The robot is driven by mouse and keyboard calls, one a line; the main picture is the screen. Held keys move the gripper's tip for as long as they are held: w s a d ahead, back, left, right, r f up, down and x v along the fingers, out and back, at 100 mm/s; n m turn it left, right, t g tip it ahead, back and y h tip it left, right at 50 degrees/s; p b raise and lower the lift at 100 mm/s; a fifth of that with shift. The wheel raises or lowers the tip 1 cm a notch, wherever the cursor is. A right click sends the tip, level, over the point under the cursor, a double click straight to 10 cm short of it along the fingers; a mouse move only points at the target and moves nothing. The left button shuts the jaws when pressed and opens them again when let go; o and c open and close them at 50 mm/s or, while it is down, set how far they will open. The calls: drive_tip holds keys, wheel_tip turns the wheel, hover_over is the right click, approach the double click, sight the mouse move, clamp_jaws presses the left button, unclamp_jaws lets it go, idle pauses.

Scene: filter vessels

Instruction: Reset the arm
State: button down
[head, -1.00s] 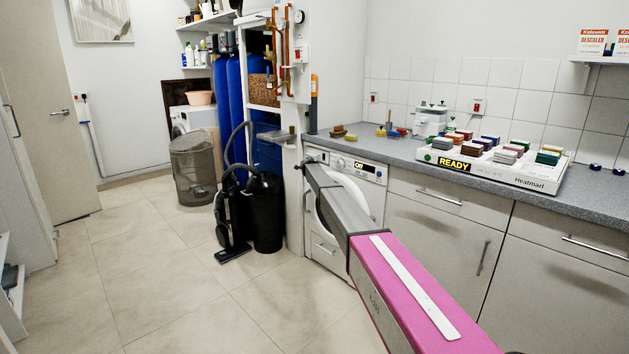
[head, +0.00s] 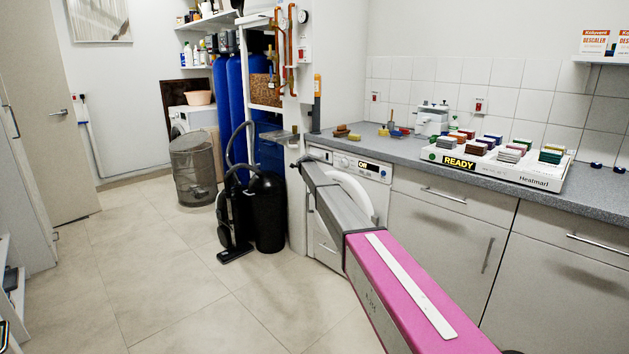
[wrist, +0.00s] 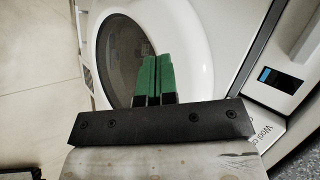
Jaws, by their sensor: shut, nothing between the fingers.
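My gripper shows in the wrist view (wrist: 154,80) with its two green-padded fingers side by side, shut and with nothing between them. Behind the fingers in that view is the round door of a white washing machine (wrist: 190,25). In the head view my pink and grey arm reaches from the lower right toward the front of the washing machine (head: 367,172), below the counter. The gripper itself cannot be made out clearly in the head view.
The grey counter (head: 395,150) carries a white Heatmarl tray (head: 525,178) with several coloured blocks and a READY sign. A black vacuum cleaner (head: 235,215), blue cylinders (head: 237,90) and a mesh bin (head: 193,170) stand left of the machine. The floor at left is clear.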

drive_tip(key=s+a+r, duration=0.4)
drive_tip(key=s+d+f+n+g, duration=0.25)
drive_tip(key=s+d+f, duration=0.3)
drive_tip(key=s, duration=0.75)
drive_tip(key=s+d+f+n+g, duration=0.1)
drive_tip(key=s+d+f+n, duration=0.3)
drive_tip(key=s+d, duration=0.55)
drive_tip(key=s+d+f+n+g, duration=0.1)
drive_tip(key=s+d+f+n, duration=0.3)
drive_tip(key=s, duration=1.1)
drive_tip(key=s+d+f+n+g+y, duration=0.1)
drive_tip(key=s+d+n, duration=0.1)
drive_tip(key=s, duration=1)
drive_tip(key=s+d+f+n+g, duration=0.1)
drive_tip(key=s+n, duration=0.4)
drive_tip(key=s, duration=0.7)
drive_tip(key=s+d+f+n+g+y, duration=0.1)
drive_tip(key=s+d, duration=0.4)
drive_tip(key=s, duration=0.7)
drive_tip(key=n+g, duration=0.1)
drive_tip(key=n, duration=0.1)
drive_tip(key=shift+f+n+y, duration=0.3)
drive_tip(key=shift+f+n, duration=0.05)
drive_tip(key=shift+g, duration=0.25)
